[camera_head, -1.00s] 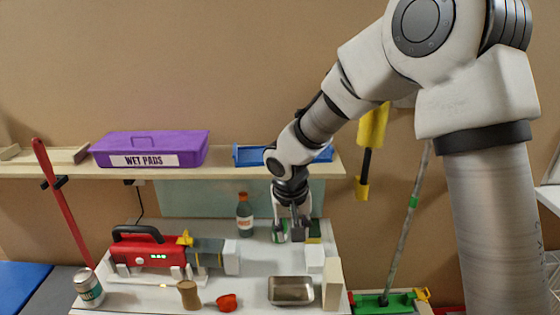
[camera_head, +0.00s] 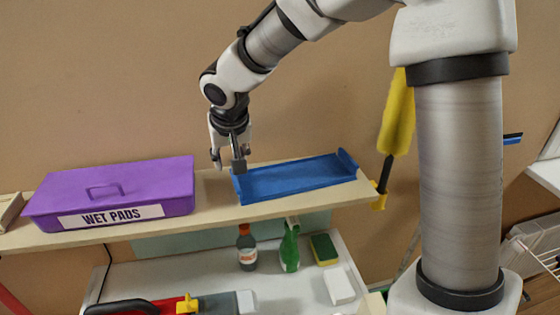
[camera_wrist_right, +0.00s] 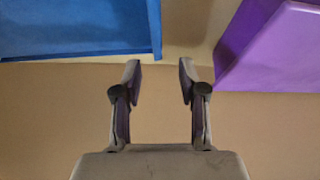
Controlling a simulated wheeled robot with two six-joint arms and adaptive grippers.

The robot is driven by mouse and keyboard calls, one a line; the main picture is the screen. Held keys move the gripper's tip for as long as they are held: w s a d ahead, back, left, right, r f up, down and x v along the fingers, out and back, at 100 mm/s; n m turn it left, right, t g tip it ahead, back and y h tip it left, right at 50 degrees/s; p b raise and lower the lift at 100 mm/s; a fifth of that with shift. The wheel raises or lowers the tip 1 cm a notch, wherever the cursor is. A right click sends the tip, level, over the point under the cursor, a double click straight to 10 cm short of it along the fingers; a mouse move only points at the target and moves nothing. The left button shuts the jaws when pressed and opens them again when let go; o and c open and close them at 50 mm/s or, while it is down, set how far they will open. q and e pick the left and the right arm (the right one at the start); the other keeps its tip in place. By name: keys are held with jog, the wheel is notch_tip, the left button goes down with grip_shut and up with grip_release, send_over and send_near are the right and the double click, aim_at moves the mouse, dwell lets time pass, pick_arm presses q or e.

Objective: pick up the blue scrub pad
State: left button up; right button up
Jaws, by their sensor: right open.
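I see no blue scrub pad in either view. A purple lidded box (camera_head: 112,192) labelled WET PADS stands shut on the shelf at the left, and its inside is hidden. A shallow blue tray (camera_head: 295,178) lies on the same shelf to the right and looks empty. My right gripper (camera_head: 229,165) is open and empty at the tray's left end, between tray and box. In the right wrist view the open fingers (camera_wrist_right: 160,75) have the blue tray (camera_wrist_right: 75,28) at upper left and the purple box (camera_wrist_right: 270,45) at upper right. My left gripper is not in view.
The wooden shelf (camera_head: 212,207) has a bare gap between box and tray. On the white counter below stand a dark bottle (camera_head: 247,250), a green bottle (camera_head: 290,248), a yellow-green sponge (camera_head: 323,249) and a white block (camera_head: 339,286). A yellow duster (camera_head: 397,115) hangs at the right.

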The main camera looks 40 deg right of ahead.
aim_at(236, 177)
jog(key=f, duration=0.1)
jog(key=f+p, duration=0.1)
jog(key=f, duration=0.1)
jog(key=shift+s+d+f, duration=0.2)
jog(key=shift+s+d, duration=0.05)
jog(key=shift+s, duration=0.05)
jog(key=shift+w+d+f, duration=0.1)
jog(key=shift+w+f, duration=0.85)
jog(key=shift+f, duration=0.1)
jog(key=shift+s, duration=0.15)
jog(key=shift+c, duration=0.3)
jog(key=shift+s+r, duration=0.25)
jog(key=shift+s, duration=0.05)
grip_shut()
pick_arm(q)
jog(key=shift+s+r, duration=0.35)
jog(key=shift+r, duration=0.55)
pick_arm(e)
jog(key=shift+w, duration=0.1)
